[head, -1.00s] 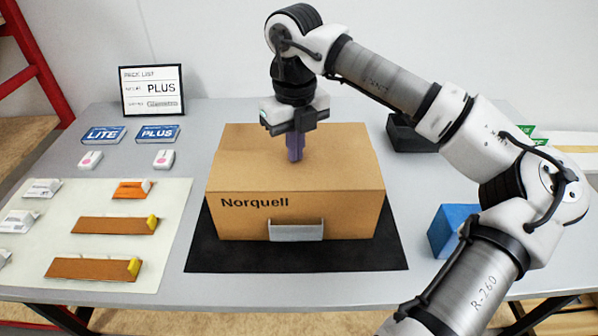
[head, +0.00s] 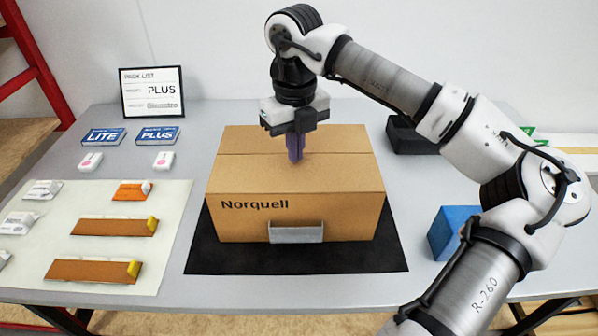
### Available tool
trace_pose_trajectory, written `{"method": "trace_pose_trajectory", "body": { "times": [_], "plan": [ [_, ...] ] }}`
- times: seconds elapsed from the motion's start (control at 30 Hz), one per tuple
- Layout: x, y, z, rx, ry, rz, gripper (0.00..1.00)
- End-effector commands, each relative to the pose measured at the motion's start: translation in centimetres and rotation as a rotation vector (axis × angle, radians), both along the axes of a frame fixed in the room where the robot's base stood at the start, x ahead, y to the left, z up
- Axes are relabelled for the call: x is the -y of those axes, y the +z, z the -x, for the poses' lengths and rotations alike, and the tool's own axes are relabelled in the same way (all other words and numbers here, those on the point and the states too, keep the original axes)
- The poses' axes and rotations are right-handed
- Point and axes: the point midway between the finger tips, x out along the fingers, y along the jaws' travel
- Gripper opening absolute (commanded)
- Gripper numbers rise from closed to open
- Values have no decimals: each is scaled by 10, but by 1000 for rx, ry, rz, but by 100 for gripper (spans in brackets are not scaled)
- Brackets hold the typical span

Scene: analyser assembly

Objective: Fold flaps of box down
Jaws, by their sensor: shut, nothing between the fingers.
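The cardboard box (head: 340,202) marked "Norquell" stands upright on a black mat (head: 215,257) in the middle of the table. Its top flaps (head: 250,165) lie flat, and a thin seam runs across the top from left to right. A grey label or plate (head: 296,232) is on the lower front face. My gripper (head: 295,157) points straight down over the middle of the box top, close to the seam. Its purple fingers are shut and empty. Their tips are at or just above the cardboard; I cannot tell whether they touch.
On the left, a pale mat (head: 110,200) holds brown bars, an orange item and white items. Behind it lie blue LITE (head: 103,136) and PLUS (head: 158,135) cards and a pack list sign (head: 152,91). A blue block (head: 448,232) and black tray (head: 410,136) are right of the box.

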Motion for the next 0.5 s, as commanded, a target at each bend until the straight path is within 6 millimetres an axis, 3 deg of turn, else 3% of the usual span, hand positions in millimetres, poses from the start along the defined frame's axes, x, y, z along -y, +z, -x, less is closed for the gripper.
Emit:
{"method": "trace_pose_trajectory", "body": {
  "times": [0.5],
  "plan": [
    [0,65,0,1,0,0,0]
  ]
}}
